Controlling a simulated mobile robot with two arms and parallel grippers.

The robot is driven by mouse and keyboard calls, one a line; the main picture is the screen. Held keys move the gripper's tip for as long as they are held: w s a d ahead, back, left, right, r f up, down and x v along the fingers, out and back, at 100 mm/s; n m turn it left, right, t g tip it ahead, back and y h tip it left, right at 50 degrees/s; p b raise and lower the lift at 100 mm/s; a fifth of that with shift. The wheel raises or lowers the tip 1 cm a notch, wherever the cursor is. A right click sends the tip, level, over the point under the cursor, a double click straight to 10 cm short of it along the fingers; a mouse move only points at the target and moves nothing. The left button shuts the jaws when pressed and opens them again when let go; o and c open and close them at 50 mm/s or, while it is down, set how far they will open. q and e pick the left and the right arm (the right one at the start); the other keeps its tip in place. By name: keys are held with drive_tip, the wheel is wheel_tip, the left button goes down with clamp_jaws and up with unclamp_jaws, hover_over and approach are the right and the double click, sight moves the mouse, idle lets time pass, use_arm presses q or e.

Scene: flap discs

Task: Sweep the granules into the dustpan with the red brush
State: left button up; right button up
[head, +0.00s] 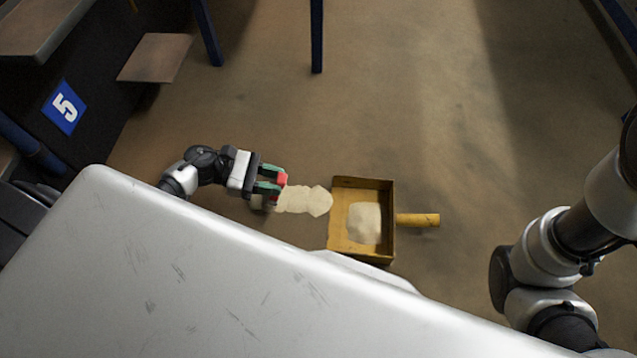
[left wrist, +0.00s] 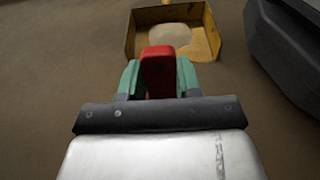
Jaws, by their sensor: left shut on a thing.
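The red brush (head: 282,179) is held in my left gripper (head: 275,180), whose green fingers are shut on it just above the floor. In the left wrist view the brush (left wrist: 158,72) sits between the fingers, and its lower part is hidden. A streak of pale granules (head: 303,200) lies on the floor between the brush and the dustpan. The yellow dustpan (head: 391,222) rests on the floor with its handle to the right and its left side toward the granules. A pale heap of granules (head: 364,223) lies inside it. My right gripper is out of view.
Blue posts (head: 316,35) and a brown step (head: 155,57) stand at the back left, by a blue sign (head: 63,107) reading 5. The floor behind and right of the dustpan is clear.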

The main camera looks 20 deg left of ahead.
use_arm(q)
drive_tip(key=s+a+f+h+b, duration=0.1)
drive_tip(key=a+b, duration=0.3)
drive_tip(key=a, duration=0.6)
drive_tip(key=shift+s+a+t, duration=0.3)
drive_tip(key=shift+s, duration=0.2)
drive_tip(key=shift+b, duration=0.3)
drive_tip(key=shift+f, duration=0.35)
drive_tip(key=shift+f, duration=0.45)
drive_tip(key=shift+d, duration=0.1)
